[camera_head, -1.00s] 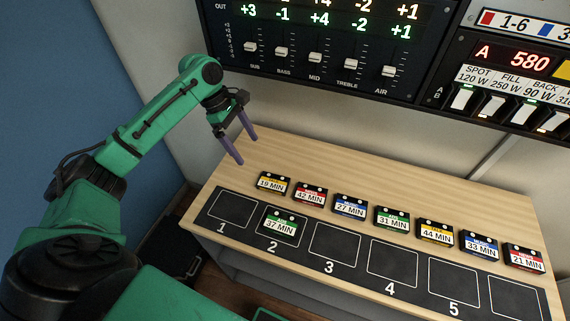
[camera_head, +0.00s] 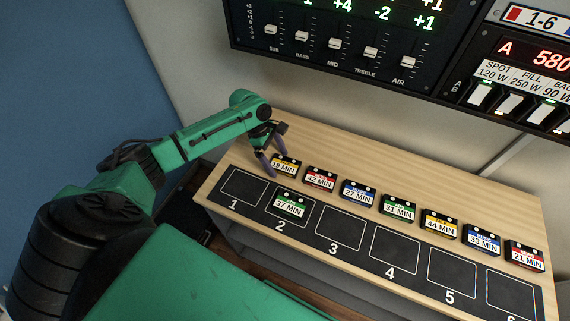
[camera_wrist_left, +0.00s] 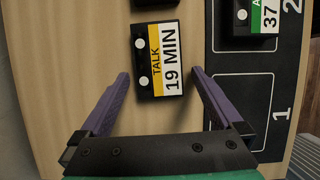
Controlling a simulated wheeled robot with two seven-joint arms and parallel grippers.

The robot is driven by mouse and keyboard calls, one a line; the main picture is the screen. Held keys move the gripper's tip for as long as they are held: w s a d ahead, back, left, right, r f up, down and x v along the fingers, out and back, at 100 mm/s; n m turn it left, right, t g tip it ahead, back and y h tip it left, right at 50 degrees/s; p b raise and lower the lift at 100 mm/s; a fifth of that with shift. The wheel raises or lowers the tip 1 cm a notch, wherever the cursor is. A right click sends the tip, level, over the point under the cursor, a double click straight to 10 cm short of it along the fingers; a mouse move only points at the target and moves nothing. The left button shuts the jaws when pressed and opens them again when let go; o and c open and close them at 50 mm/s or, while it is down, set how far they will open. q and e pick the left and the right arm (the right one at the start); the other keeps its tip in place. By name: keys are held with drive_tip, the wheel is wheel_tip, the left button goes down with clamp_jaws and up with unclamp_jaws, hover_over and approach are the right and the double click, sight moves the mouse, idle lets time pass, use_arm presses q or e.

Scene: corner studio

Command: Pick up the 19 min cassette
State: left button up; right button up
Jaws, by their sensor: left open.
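The 19 min cassette (camera_head: 285,166), black with a yellow and white label, lies flat on the wooden table at the left end of the row. In the left wrist view the 19 min cassette (camera_wrist_left: 157,60) lies just beyond my fingertips, its label reading TALK. My left gripper (camera_head: 274,164) is open at the cassette's left end. In the wrist view the purple fingers of my left gripper (camera_wrist_left: 160,75) stand on either side, wider than the cassette, with nothing between them gripped. My right gripper is not in view.
A 42 min cassette (camera_head: 320,179) lies close to the right, followed by several more in a row. A black mat (camera_head: 263,207) with numbered slots runs along the front; the 37 min cassette (camera_head: 289,204) is in slot 2. Slot 1 (camera_head: 243,187) is empty.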

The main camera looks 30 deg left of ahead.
use_arm(q)
drive_tip(key=c, duration=1.4)
drive_tip(key=shift+o, duration=0.2)
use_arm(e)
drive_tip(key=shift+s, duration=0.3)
use_arm(q)
drive_tip(key=shift+r, duration=0.1)
